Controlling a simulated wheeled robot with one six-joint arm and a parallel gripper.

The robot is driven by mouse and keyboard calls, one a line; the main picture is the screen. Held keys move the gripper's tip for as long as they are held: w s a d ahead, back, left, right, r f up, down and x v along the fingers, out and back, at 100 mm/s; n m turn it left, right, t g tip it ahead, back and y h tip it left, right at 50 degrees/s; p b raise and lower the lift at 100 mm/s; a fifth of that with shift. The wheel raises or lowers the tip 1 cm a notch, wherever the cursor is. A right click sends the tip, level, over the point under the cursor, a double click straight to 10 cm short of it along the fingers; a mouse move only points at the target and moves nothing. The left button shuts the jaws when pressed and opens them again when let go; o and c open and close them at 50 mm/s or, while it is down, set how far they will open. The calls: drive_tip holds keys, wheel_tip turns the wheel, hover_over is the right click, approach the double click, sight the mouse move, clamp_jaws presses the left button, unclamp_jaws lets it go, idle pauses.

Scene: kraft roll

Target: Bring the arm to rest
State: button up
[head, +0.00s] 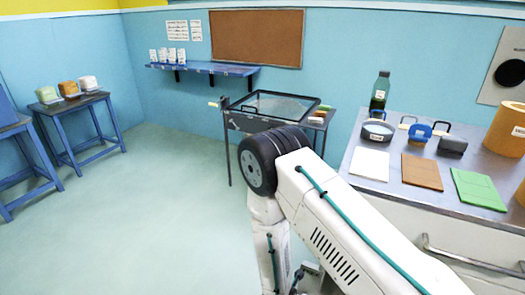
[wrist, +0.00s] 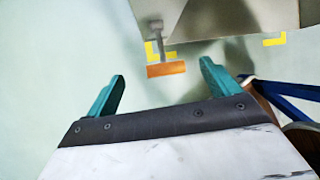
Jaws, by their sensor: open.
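My arm reaches up from the lower right in the head view and bends down at a dark joint; the gripper's fingers cannot be made out there. In the wrist view my gripper (wrist: 162,70) shows two teal fingers spread apart with nothing between them. Beyond the fingers is pale floor, and an orange block (wrist: 167,69) on a grey rod appears farther off, apart from them.
A counter at right holds a white sheet (head: 370,163), a brown sheet (head: 422,172), a green sheet (head: 478,189) and a green bottle (head: 380,91). A framed-top table (head: 234,121) stands behind my arm. Blue stools are at left. The left-centre floor is clear.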

drive_tip(key=w+a+r+m+h, duration=0.1)
drive_tip(key=w+a+r+m, duration=0.2)
drive_tip(key=a+r+m, duration=0.3)
drive_tip(key=w+a+r+m+h, duration=0.1)
drive_tip(key=w+a+r+m, duration=0.2)
drive_tip(key=a+r, duration=0.4)
wheel_tip(320, 180, up, 15)
drive_tip(key=d+m+g, duration=0.1)
drive_tip(key=d+m, duration=0.2)
drive_tip(key=m, duration=0.3)
drive_tip(key=s+d+r+m+g+y, duration=0.1)
drive_tip(key=s+d+r+m, duration=0.25)
drive_tip(key=d+r, duration=0.5)
drive_tip(key=s+d+r+m+g+y, duration=0.1)
drive_tip(key=s+d+r+m+g, duration=0.3)
drive_tip(key=r, duration=0.7)
drive_tip(key=s+d+r+m+t+y, duration=0.1)
drive_tip(key=s+d+r+m, duration=0.3)
drive_tip(key=s, duration=0.5)
drive_tip(key=s+d+r+m+t+y, duration=0.2)
drive_tip(key=s+d+r+m+y, duration=0.1)
drive_tip(key=s, duration=0.7)
drive_tip(key=d+r+m, duration=0.1)
drive_tip(key=d+r, duration=0.1)
drive_tip(key=d, duration=0.1)
drive_tip(key=shift+d+r+m, duration=0.15)
drive_tip(key=shift+r+m, duration=0.2)
drive_tip(key=shift+r, duration=0.05)
